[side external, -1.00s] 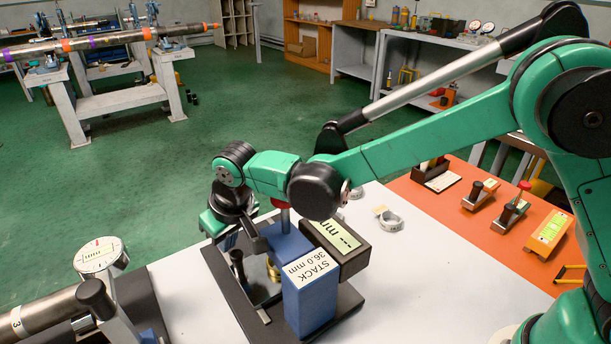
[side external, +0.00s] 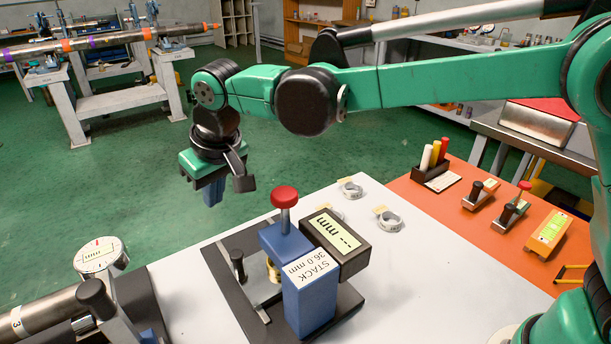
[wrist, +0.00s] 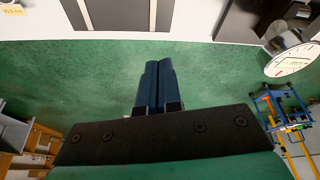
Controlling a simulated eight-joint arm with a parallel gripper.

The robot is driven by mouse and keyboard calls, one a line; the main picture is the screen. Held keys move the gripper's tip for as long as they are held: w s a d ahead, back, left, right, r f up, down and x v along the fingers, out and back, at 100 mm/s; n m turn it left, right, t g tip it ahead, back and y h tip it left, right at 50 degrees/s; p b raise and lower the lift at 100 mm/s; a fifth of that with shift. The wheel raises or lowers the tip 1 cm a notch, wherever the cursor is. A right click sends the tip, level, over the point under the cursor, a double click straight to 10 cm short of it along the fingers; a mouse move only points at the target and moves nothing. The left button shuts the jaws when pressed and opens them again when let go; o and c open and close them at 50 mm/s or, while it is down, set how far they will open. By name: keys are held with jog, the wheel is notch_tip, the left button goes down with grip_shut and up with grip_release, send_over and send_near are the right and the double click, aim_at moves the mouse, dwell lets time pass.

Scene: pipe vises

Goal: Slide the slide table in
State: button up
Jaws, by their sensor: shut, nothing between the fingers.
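The measuring fixture stands on the white table in the side view. It has a black base plate (side external: 228,284), a blue body with a red knob (side external: 284,195) on top, and a blue block marked "STACK 36.0 mm" (side external: 309,300). A dark upright handle (side external: 238,264) stands at its left on a grey sliding part; I cannot tell how far in this is. My gripper (side external: 213,193) is in the air, above and to the left of the fixture, touching nothing. Its dark blue fingers are closed together and empty in the wrist view (wrist: 152,75).
A black display box (side external: 337,238) sits beside the blue body. A dial gauge (side external: 101,256) and a pipe (side external: 48,314) are at the left. Ring clamps (side external: 389,222) lie behind the fixture. Green floor is open beyond the table.

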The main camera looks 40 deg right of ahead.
aim_at(236, 254)
jog(key=o, duration=0.4)
jog(key=shift+s+r, duration=0.15)
jog(key=shift+r, duration=0.15)
jog(key=shift+c, duration=0.2)
jog(key=o, duration=0.3)
jog(key=shift+s+a+f+n, duration=0.1)
jog(key=shift+f+n, duration=0.05)
jog(key=shift+n, duration=0.45)
jog(key=shift+o, duration=1.1)
jog(key=f+n+h, duration=0.1)
jog(key=n, duration=0.3)
jog(key=s+a+f+n+g+h, duration=0.1)
jog(key=f+n+h, duration=0.1)
jog(key=n, duration=0.3)
jog(key=s+f+n+g+h, duration=0.1)
jog(key=n, duration=0.3)
jog(key=shift+s+a+f+n, duration=0.15)
jog(key=shift+s+f+n, duration=0.1)
jog(key=shift+f+n, duration=0.15)
jog(key=n, duration=0.1)
jog(key=n+h, duration=0.1)
jog(key=shift+s+f+n, duration=0.3)
jog(key=shift+f, duration=0.3)
jog(key=shift+x, duration=2.55)
jog(key=shift+s, duration=0.1)
grip_shut()
